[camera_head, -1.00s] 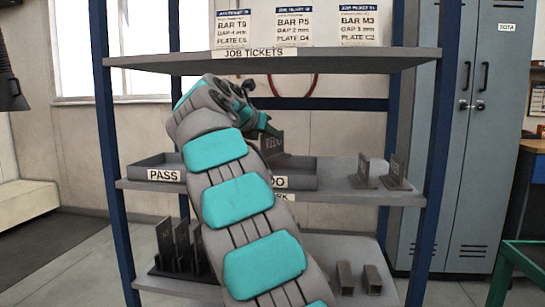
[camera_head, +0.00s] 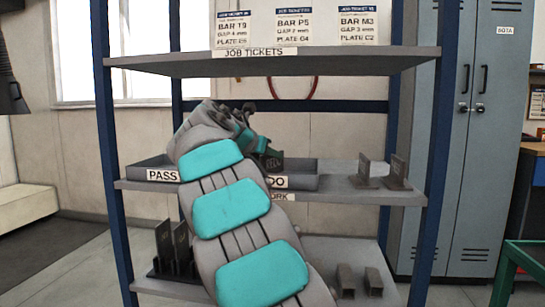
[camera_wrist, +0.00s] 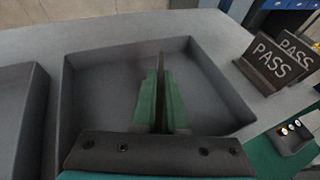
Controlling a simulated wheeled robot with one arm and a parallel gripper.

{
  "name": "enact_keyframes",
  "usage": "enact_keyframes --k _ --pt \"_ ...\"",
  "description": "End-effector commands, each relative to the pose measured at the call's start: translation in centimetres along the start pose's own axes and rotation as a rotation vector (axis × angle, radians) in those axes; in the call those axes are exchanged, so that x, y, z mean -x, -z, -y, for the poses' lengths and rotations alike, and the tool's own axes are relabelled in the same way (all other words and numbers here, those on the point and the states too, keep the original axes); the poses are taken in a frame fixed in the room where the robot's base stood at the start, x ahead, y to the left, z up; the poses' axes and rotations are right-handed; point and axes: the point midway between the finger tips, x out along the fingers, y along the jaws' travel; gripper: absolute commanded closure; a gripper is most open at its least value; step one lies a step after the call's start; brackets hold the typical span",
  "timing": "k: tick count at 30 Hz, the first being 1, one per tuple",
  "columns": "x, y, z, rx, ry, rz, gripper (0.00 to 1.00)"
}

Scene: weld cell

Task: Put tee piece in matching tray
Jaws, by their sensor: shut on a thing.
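My gripper (camera_wrist: 160,105) is shut on a tee piece, whose thin upright plate (camera_wrist: 161,62) shows edge-on between the green fingers in the wrist view. In the head view the held tee piece (camera_head: 272,163) bears lettering that looks like REDO. It is upright, low over or in the right tray (camera_head: 304,182), whose label is partly hidden by my arm and ends in "DO". The wrist view shows this tray's wall (camera_wrist: 66,110) around the fingers. Whether the tee's base touches the tray floor is hidden. The PASS tray (camera_head: 148,165) is to the left.
Two tee pieces stand on the shelf right of the trays (camera_head: 364,172); the wrist view shows PASS on them (camera_wrist: 275,62). The job ticket shelf (camera_head: 340,62) is above. Dark plates (camera_head: 165,245) and short bars (camera_head: 373,280) are on the lower shelf.

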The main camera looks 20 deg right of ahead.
Motion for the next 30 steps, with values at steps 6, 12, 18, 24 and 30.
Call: enact_keyframes --k 6,12,18,24,30 --pt "0.1 -0.1 0.0 -0.001 -0.001 0.001 0.88" --pt "0.0 0.0 0.0 -0.001 0.0 0.0 0.65" --pt "0.0 0.0 0.0 0.0 0.0 0.0 0.6" --pt "0.1 0.0 0.0 0.0 0.0 -0.001 0.6" --pt "2.1 -0.2 0.0 -0.001 0.0 0.001 0.6"
